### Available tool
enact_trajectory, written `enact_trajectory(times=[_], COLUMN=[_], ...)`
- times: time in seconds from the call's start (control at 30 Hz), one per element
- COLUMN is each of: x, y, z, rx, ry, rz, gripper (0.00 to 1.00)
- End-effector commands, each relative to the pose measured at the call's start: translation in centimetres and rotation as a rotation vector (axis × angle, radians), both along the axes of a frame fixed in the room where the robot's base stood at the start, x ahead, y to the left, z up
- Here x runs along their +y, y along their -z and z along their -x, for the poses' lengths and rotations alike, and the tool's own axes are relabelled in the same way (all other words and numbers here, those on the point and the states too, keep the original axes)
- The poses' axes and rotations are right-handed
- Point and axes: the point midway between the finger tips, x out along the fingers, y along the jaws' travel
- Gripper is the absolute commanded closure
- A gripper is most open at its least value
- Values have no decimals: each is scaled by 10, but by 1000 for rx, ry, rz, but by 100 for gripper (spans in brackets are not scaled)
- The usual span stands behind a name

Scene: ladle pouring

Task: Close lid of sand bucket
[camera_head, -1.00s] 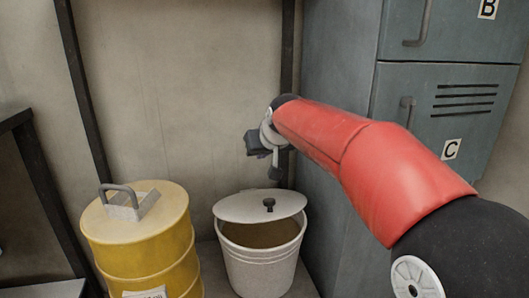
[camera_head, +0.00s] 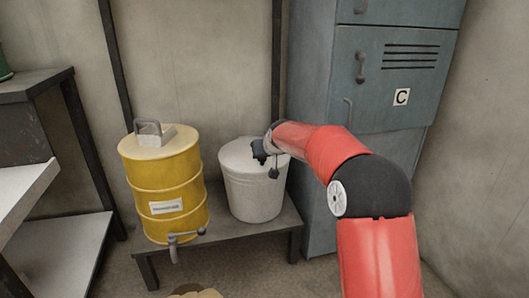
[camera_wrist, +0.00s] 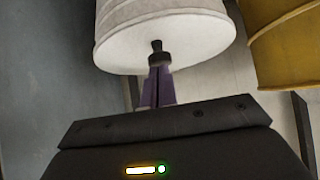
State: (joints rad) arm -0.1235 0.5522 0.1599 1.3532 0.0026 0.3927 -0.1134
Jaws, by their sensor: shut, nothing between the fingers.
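The sand bucket (camera_head: 253,197) is white and stands upright on a low bench. Its white lid (camera_head: 233,155) covers the opening in the head view, and no sand shows. Whether the lid is fully seated I cannot tell, as my arm hides its right part. My gripper (camera_head: 260,158) is over the lid. In the wrist view my gripper (camera_wrist: 156,88) has its purple fingers together, with the lid's dark knob (camera_wrist: 156,48) right at the fingertips. The fingers are shut and empty; whether they touch the knob is unclear. The bucket (camera_wrist: 150,20) also shows there.
A yellow drum (camera_head: 165,185) with a handle on top and a tap (camera_head: 178,240) stands left of the bucket on the bench (camera_head: 225,240). A grey locker (camera_head: 385,75) stands close on the right. A shelf (camera_head: 30,190) is at the far left.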

Motion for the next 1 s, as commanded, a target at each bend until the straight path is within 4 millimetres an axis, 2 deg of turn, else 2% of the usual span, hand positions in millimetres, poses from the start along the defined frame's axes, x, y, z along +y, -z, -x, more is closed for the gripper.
enact_trajectory(times=[0.03,0.1,0.67,0.83,1.0], x=[-2,-2,-4,-7,-12], y=[24,30,36,26,-3], z=[1,0,-4,2,19], rx=[41,47,46,40,17], ry=[0,0,1,2,2], rz=[9,11,13,12,5], gripper=[100,100,100,100,100])
